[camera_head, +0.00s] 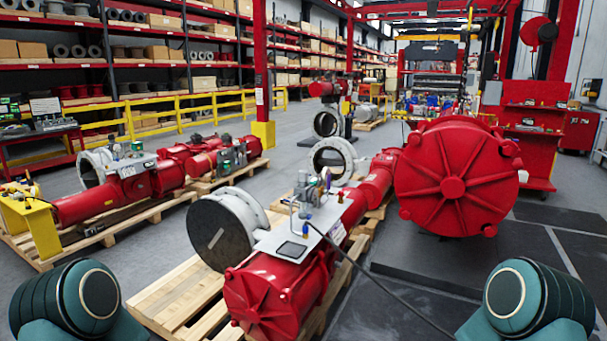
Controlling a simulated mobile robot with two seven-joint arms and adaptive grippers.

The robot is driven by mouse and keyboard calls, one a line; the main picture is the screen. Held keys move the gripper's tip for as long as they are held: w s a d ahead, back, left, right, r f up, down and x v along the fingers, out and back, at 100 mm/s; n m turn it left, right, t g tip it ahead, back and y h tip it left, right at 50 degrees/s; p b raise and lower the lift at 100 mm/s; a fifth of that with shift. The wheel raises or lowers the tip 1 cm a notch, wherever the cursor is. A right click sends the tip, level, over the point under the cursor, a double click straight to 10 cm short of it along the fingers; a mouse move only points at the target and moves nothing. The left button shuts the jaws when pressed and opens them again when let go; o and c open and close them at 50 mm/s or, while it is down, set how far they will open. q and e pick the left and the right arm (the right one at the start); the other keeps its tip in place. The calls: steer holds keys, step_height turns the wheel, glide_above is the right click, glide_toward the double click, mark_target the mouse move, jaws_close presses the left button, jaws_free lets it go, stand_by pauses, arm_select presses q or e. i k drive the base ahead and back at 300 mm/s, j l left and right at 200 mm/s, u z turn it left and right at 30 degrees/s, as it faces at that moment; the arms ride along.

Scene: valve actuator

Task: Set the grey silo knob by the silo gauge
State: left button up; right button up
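I cannot clearly make out a grey silo knob or a silo gauge. The nearest red valve actuator (275,290) lies on a wooden pallet in the middle front. A grey panel (277,242) on top of it carries small fittings (305,190), among them a small round part that may be a gauge (326,177); they are too small to read. Neither of my grippers is in view. Only rounded teal links of my arms show at the lower left and lower right corners.
A large red cylinder end (455,177) stands at the right on a dark base. A black cable (385,285) runs from the panel toward the lower right. Another red actuator (100,203) lies on a pallet (48,262) at the left, with a yellow railing (180,112) behind.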

mark_target(302, 175)
steer(key=i+l, duration=0.2)
steer(key=l, duration=0.15)
steer(key=i+l, duration=0.15)
steer(key=l, duration=0.15)
steer(key=i+l, duration=0.2)
steer(key=l, duration=0.15)
steer(key=i+l+u, duration=0.55)
steer(key=i+l, duration=0.6)
steer(key=l, duration=0.1)
